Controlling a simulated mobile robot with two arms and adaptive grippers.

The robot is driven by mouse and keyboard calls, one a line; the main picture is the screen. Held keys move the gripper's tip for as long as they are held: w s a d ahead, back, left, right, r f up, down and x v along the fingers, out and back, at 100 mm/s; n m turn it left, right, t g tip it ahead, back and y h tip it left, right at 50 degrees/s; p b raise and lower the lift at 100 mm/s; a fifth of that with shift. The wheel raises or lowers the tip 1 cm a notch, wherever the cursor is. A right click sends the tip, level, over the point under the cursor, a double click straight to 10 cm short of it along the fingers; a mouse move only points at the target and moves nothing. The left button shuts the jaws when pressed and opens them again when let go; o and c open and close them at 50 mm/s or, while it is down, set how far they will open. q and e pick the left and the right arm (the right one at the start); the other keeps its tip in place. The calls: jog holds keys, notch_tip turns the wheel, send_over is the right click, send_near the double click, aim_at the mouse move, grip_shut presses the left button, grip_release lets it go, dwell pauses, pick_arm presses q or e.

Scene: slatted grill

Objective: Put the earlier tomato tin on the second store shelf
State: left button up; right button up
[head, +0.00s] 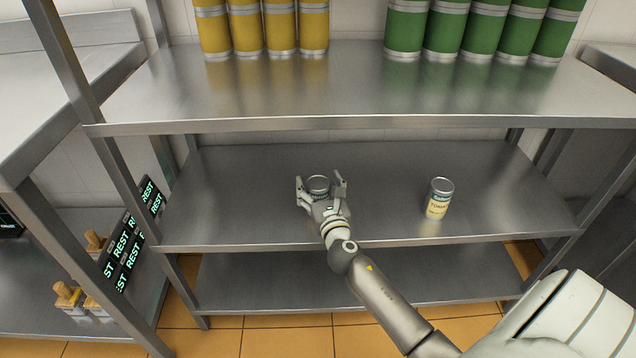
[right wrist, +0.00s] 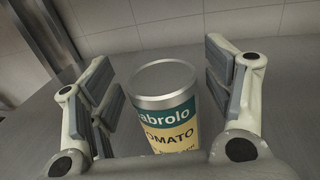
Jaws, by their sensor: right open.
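A tomato tin (head: 318,183) with a silver lid stands upright on the middle shelf (head: 250,215). It also shows in the right wrist view (right wrist: 172,122), with a teal and cream label reading "abrolo" and "TOMATO". My right gripper (head: 319,189) is open, its fingers on either side of this tin with gaps visible in the right wrist view. A second tomato tin (head: 438,199) stands upright to the right on the same shelf, clear of the gripper. Dates are not readable on either tin. My left gripper is not in view.
The upper shelf (head: 340,90) holds yellow cans (head: 247,27) at left and green cans (head: 447,28) at right. Its front edge overhangs the middle shelf. The bottom shelf (head: 300,280) looks empty. Metal posts stand at both sides. Dark "REST" signs (head: 128,243) are at left.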

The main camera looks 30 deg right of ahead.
jog(key=v, duration=0.3)
jog(key=shift+s+a, duration=0.15)
jog(key=shift+s, duration=0.1)
jog(key=m+g+h, duration=0.2)
jog(key=m+g, duration=0.3)
jog(key=m, duration=0.8)
send_near(321, 191)
jog(key=s+d+f, duration=0.4)
jog(key=s+f, duration=0.2)
jog(key=s, duration=0.1)
jog(key=s+a+f+m+g+y, duration=0.25)
jog(key=s+f+m, duration=0.2)
jog(key=m, duration=0.35)
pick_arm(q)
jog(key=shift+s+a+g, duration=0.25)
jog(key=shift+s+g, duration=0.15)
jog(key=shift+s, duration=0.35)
pick_arm(e)
jog(key=s+a+f+m+g+y, duration=0.2)
jog(key=s+a+m+g+y, duration=0.4)
jog(key=s+a+m, duration=0.3)
jog(key=s+a, duration=0.3)
jog(key=shift+s+a, duration=0.15)
jog(key=shift+a, duration=0.05)
jog(key=shift+f, duration=0.2)
